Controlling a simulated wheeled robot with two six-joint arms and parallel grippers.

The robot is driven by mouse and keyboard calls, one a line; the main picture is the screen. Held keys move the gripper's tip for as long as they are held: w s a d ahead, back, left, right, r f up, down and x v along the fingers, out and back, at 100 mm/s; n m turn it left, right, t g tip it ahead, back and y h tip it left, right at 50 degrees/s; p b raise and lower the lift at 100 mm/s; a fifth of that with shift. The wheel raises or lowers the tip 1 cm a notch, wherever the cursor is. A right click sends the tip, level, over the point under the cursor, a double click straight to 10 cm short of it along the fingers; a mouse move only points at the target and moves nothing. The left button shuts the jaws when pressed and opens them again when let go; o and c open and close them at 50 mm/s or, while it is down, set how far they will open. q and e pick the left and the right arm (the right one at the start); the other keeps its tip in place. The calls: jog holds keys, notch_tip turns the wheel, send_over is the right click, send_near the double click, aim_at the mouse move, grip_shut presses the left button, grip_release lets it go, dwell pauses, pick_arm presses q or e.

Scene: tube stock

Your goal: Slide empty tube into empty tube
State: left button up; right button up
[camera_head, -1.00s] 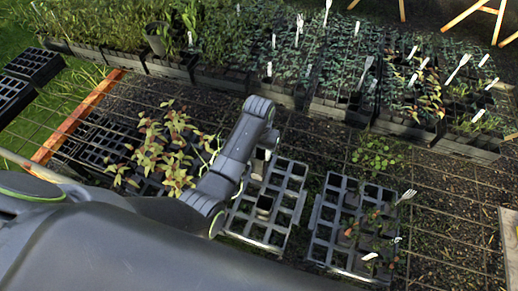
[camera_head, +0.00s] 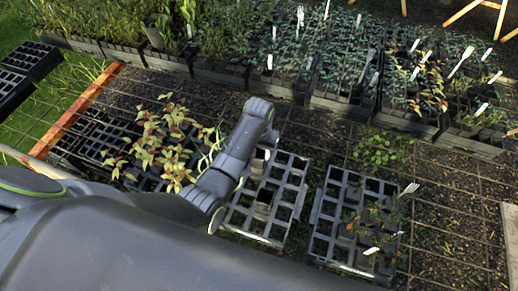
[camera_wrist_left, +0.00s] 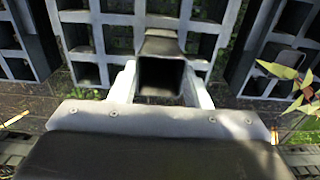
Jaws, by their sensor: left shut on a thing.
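My left gripper (camera_head: 262,154) is above the grey lattice tray (camera_head: 297,176) in the middle of the head view. It is shut on a small square empty tube (camera_head: 258,163), partly hidden by the arm. In the left wrist view the held tube (camera_wrist_left: 160,77) sits between the two pale fingers, with its dark square opening facing the camera. The other empty tube (camera_head: 262,203) stands in a cell of the tray, just below the held one in the head view. I cannot tell whether the two tubes touch. My right gripper is not in view.
Reddish-leaved seedlings (camera_head: 152,137) stand left of the arm. A second lattice tray (camera_head: 322,220) with a few plants and white labels lies to the right. Dense trays of seedlings line the back. A wire mesh floor (camera_head: 450,215) is open at the right.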

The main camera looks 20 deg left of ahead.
pick_arm(q)
jog(key=shift+f, duration=0.15)
dwell(0.3)
jog(key=o, duration=1.2)
jog(key=shift+o, duration=0.2)
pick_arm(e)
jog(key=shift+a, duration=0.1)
